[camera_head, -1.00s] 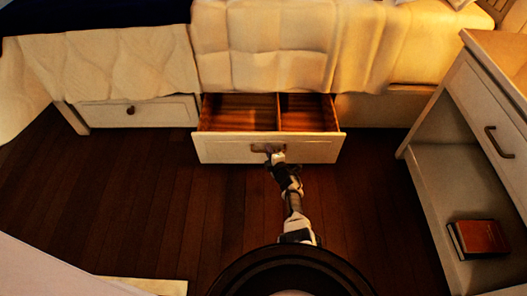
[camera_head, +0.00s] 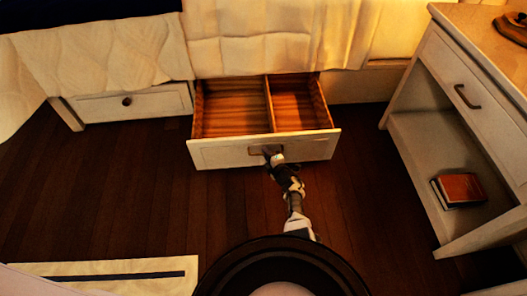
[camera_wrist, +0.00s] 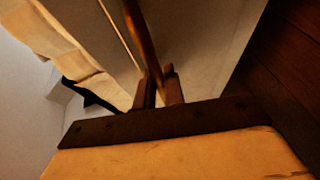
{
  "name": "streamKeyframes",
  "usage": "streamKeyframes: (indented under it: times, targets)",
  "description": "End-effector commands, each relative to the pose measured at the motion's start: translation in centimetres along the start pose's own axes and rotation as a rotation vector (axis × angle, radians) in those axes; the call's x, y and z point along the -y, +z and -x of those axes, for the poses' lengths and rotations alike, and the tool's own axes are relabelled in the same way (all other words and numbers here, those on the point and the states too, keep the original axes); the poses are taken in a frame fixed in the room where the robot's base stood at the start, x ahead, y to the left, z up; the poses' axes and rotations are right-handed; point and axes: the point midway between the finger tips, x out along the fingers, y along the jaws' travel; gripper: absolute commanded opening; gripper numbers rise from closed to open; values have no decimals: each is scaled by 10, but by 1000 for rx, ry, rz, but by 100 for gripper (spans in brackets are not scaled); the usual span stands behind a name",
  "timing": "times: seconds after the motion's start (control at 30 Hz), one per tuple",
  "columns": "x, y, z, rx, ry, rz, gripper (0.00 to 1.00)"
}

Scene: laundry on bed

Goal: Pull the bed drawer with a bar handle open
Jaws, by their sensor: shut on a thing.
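The pale bed drawer (camera_head: 215,154) with a bar handle is pulled well out from under the bed in the head view. Its wooden inside shows empty, split by a divider (camera_head: 270,104). The dark bar handle (camera_head: 256,150) is at the middle of its front. My gripper (camera_head: 272,157) is at the handle and shut on it. In the wrist view, the two dark fingers of my gripper (camera_wrist: 159,90) stand on either side of the bar handle (camera_wrist: 139,30). The drawer front (camera_wrist: 195,40) fills the space behind them.
A closed drawer (camera_head: 145,104) with a round knob is to the left. A nightstand (camera_head: 405,118) with a handled drawer and a red book (camera_head: 461,189) stands at right. A striped rug (camera_head: 105,268) lies at lower left. Dark floor (camera_head: 110,195) is clear around the open drawer.

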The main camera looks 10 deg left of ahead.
Motion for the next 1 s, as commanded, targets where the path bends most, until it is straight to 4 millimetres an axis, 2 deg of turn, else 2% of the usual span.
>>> streamKeyframes:
  times: [0.53,0.57,0.7,1.0]
  targets:
    - [0,1,4,0,1,0,0]
    - [1,1,4,0,0,0,12]
    - [0,1,3,0,0,0,30]
    - [0,1,3,0,0,0,32]
